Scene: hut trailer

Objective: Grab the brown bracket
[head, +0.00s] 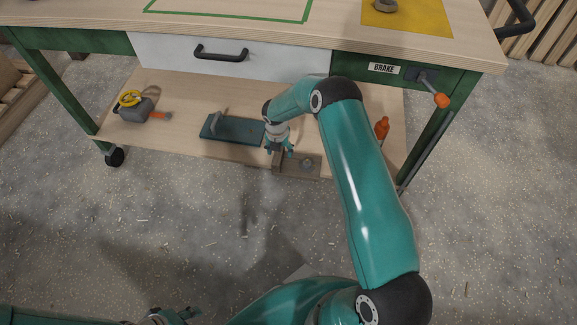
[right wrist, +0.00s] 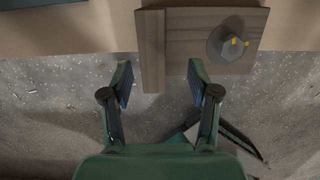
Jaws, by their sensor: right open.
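The brown bracket (head: 309,172) lies at the front edge of the cart's lower shelf. In the right wrist view the bracket (right wrist: 188,74) shows a flat base with an upright plate along its left side, and its near edge juts past the shelf. A grey hexagonal piece with yellow marks (right wrist: 233,43) sits on the base. My right gripper (head: 280,151) is just above the bracket's left end. In the right wrist view its open fingers (right wrist: 160,84) point at the upright plate, with nothing clearly held between them. My left gripper (head: 170,316) shows partly at the bottom edge.
On the lower shelf (head: 180,90) are a teal plate with an upright piece (head: 235,130), a grey and orange tool with a yellow ring (head: 140,108), and an orange bottle-like thing (head: 382,128). The bench top overhangs the shelf.

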